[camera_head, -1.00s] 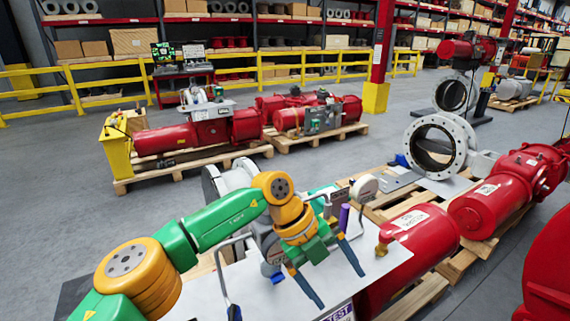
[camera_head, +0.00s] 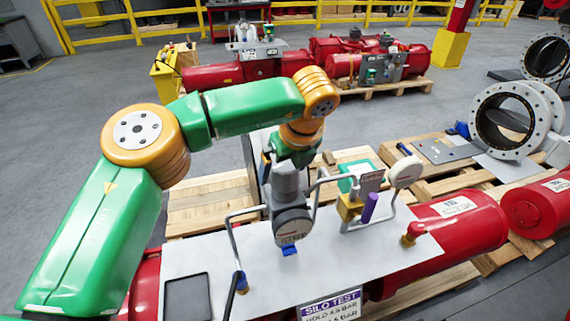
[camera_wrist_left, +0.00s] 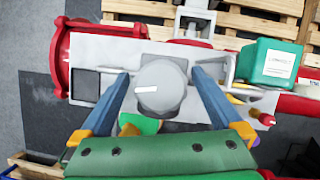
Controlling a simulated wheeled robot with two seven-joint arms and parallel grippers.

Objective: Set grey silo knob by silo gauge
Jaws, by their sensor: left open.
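The grey silo knob (camera_wrist_left: 161,88) shows in the left wrist view as a round cap with a white mark. My left gripper (camera_wrist_left: 162,74) is open, with its blue fingers on either side of the knob. Whether they touch it is unclear. In the head view, the left gripper (camera_head: 288,163) points down at a grey upright body (camera_head: 286,187) behind a round gauge (camera_head: 292,223). The gauge's needle is too small to read. A purple-and-white sign (camera_head: 331,303) at the front reads SILO TEST, HOLD 4.5 BAR. My right gripper is not in view.
Bent metal handles (camera_head: 236,235) stand on the light panel (camera_head: 330,255). A second round dial (camera_head: 405,171), a purple part (camera_head: 370,208) and a red-topped fitting (camera_head: 413,233) are to the right. A teal box (camera_wrist_left: 268,62) lies beside the gripper in the wrist view.

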